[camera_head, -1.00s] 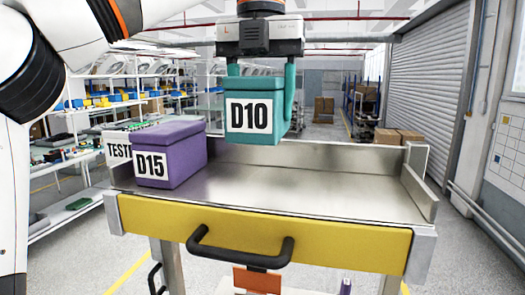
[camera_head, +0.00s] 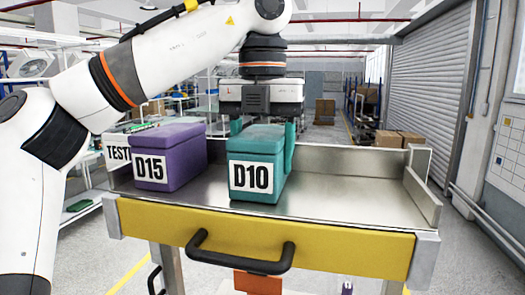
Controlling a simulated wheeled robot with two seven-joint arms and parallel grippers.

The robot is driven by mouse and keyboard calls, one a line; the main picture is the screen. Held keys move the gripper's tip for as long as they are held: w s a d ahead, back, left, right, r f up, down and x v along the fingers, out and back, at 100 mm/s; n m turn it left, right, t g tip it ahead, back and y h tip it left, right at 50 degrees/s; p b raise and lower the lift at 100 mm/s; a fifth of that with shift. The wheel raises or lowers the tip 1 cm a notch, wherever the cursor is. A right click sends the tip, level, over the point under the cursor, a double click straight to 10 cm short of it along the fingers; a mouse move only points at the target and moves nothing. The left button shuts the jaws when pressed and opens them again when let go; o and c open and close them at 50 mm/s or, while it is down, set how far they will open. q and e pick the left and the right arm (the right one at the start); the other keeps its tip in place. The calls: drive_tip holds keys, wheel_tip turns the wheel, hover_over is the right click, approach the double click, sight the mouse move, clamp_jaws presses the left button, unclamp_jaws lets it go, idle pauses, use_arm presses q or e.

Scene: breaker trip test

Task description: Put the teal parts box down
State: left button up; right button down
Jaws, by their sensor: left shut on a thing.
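The teal parts box (camera_head: 258,146), labelled D10, is upright at the middle of the metal cart top (camera_head: 340,190). Its base looks level with the tray surface and appears to rest on it. My left gripper (camera_head: 262,128) points down from above, shut on the teal box with a teal finger on each side. A purple box (camera_head: 180,152), labelled D15, stands on the tray to the left of the teal box, with a gap between them. My right gripper does not show.
A white sign (camera_head: 117,151) reading TEST, partly hidden, stands behind the purple box. The tray has raised metal walls at the back and right. Its right part is bare. A black handle (camera_head: 240,262) sits on the yellow front panel (camera_head: 160,222).

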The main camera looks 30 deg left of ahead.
use_arm(q)
drive_tip(key=shift+s, duration=0.1)
drive_tip(key=shift+d+f, duration=0.1)
drive_tip(key=shift+d, duration=0.05)
drive_tip(key=o, duration=0.9)
drive_tip(key=shift+s, duration=0.1)
drive_tip(key=shift+o, duration=1.4)
wheel_tip(320, 180, up, 7)
drive_tip(key=shift+f, duration=0.15)
drive_tip(key=shift+r, duration=0.55)
